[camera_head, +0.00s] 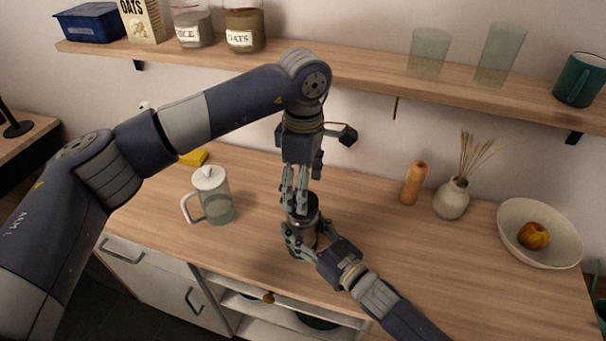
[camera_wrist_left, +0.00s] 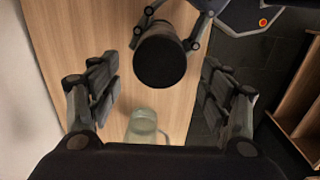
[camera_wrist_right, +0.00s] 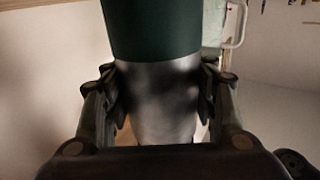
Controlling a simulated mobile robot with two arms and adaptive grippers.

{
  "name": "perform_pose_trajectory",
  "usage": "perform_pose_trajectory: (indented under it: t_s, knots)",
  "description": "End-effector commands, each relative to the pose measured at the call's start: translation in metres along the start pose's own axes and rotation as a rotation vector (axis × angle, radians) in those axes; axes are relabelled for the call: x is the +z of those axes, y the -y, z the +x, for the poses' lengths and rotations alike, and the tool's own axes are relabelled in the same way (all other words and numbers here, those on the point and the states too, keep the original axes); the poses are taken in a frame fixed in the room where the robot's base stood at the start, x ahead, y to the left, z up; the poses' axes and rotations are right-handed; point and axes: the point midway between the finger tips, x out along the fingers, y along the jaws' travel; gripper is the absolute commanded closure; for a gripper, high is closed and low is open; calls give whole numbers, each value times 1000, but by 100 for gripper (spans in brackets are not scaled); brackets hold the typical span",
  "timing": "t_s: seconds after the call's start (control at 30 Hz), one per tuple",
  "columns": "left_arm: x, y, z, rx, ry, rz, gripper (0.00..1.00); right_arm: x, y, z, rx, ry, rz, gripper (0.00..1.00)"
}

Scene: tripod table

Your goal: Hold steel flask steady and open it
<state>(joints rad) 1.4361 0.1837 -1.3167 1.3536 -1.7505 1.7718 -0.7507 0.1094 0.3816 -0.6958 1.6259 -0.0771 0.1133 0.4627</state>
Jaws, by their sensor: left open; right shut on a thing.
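The steel flask (camera_head: 307,229) stands upright on the wooden counter, with a dark lid (camera_head: 309,202) on top. My right gripper (camera_head: 303,240) is shut around its body from the front right. In the right wrist view the steel body (camera_wrist_right: 160,100) sits between both fingers, below a dark green upper part (camera_wrist_right: 152,28). My left gripper (camera_head: 295,196) points down just above the lid and is open. In the left wrist view the round lid (camera_wrist_left: 160,60) shows between the spread fingers, apart from both. The left fingers hide part of the lid in the head view.
A glass jug (camera_head: 216,199) with a white lid stands left of the flask. A shelf (camera_head: 350,68) runs above.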

Motion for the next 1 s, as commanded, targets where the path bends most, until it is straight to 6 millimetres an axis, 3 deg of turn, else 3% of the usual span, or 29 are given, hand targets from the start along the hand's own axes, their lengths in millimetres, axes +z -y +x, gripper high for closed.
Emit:
perform_pose_trajectory:
  t_s: [0.1, 0.3, 0.67, 0.7, 0.9, 1.0]
  knots:
    - [0, 1, 21, -3, 1, -1, 28, 4, 1, -1, 0, 7, 4, 100]
    - [0, 0, 44, -1, 0, -1, 28, 4, 1, -1, 0, 8, 4, 100]
    - [0, 0, 51, 1, 0, -2, 28, 4, 1, -1, 1, 7, 4, 100]
    - [0, 0, 50, 1, 0, -2, 31, 4, 1, -1, 1, 7, 4, 100]
    - [0, 0, 50, 1, 0, -2, 74, 4, 1, -1, 1, 8, 4, 100]
    - [0, 0, 50, 0, 0, -3, 75, 4, 1, -1, 1, 7, 4, 100]
